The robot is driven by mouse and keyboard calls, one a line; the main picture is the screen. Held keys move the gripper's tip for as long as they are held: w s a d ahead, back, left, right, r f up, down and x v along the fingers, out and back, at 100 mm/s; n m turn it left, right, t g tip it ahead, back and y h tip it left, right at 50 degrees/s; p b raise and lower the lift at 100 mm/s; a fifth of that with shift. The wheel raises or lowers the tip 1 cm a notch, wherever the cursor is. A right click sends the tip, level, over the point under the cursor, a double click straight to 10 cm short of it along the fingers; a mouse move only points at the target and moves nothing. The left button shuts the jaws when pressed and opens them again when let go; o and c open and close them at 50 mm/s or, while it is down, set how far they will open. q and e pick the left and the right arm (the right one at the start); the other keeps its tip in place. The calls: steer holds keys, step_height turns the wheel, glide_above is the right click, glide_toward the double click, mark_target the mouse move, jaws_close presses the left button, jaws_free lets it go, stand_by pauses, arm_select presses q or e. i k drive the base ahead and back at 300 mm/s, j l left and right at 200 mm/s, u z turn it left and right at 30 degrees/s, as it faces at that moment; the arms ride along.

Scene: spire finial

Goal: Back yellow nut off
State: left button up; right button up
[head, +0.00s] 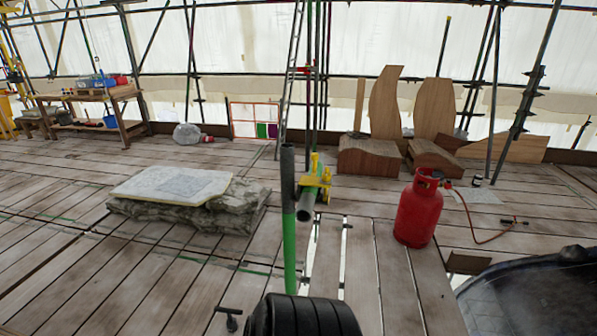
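A yellow scaffold coupler (318,180) sits at the middle of the head view, where an upright pole (289,220) with a green lower part meets a short grey tube (306,212) whose open end faces me. One yellow piece stands up at the coupler's top, and another yellow part shows lower down by the tube end. Which of these is the yellow nut is too small to tell. Neither of my grippers is in view, and nothing is seen touching the coupler.
A red gas cylinder (418,212) with a hose stands at right. A slab on stones (185,205) lies at left. A dark curved form (535,295) fills the lower right. A black T-handled item (229,317) and a black ribbed shape (302,316) are at the bottom.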

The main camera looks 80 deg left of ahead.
mark_target(326, 178)
steer(key=u, duration=2.45)
